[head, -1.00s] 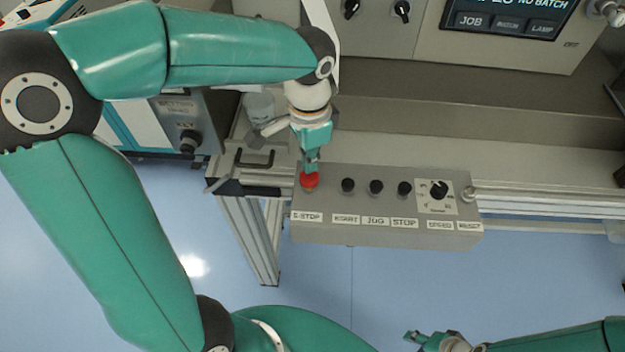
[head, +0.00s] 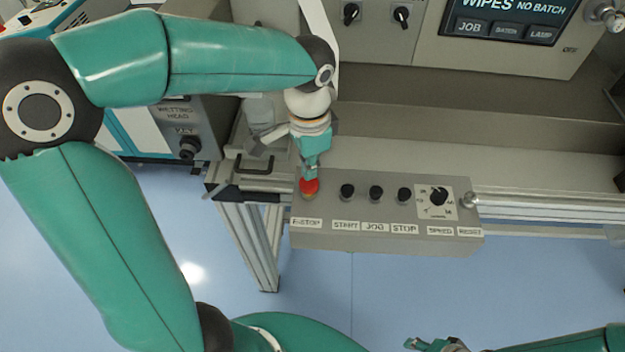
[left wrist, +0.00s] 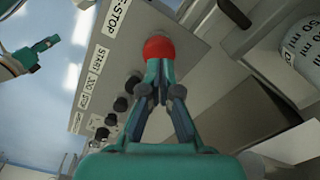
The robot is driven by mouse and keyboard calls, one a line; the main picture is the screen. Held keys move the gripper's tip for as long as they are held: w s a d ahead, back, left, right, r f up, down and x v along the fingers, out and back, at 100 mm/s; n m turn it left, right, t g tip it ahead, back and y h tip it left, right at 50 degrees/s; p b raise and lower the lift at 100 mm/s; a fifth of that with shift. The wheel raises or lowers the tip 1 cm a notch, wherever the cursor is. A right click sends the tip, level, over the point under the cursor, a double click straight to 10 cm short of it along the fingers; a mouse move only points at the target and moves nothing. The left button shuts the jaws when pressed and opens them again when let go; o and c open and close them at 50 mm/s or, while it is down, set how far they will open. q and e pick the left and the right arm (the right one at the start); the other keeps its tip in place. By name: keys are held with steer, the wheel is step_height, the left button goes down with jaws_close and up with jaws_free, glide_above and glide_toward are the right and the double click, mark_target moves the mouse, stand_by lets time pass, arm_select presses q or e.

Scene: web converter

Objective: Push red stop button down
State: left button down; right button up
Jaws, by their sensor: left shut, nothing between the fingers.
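The red stop button (head: 309,187) sits at the left end of the grey control box (head: 390,240), above the E-STOP label. It also shows in the left wrist view (left wrist: 158,47), just past my fingertips. My left gripper (head: 310,174) is shut and empty, pointing at the button from behind it. In the left wrist view its fingertips (left wrist: 160,66) overlap the button's near edge; I cannot tell whether they touch it. My right gripper (head: 412,341) is at the bottom edge of the head view, away from the box; its fingers are too small to judge.
Black buttons (head: 376,193) and a speed knob (head: 438,195) stand to the right of the red button on the same box. A machine panel (head: 500,45) with a screen is behind. A black handle (head: 254,165) is left of the gripper.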

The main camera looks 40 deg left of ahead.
mark_target(309, 181)
arm_select(q)
steer(key=shift+f, duration=0.15)
stand_by(0.4)
steer(key=shift+f+b, duration=1.4)
steer(key=shift+f, duration=0.15)
steer(key=shift+r, duration=0.15)
step_height(309, 181, up, 8)
steer(key=p, duration=0.7)
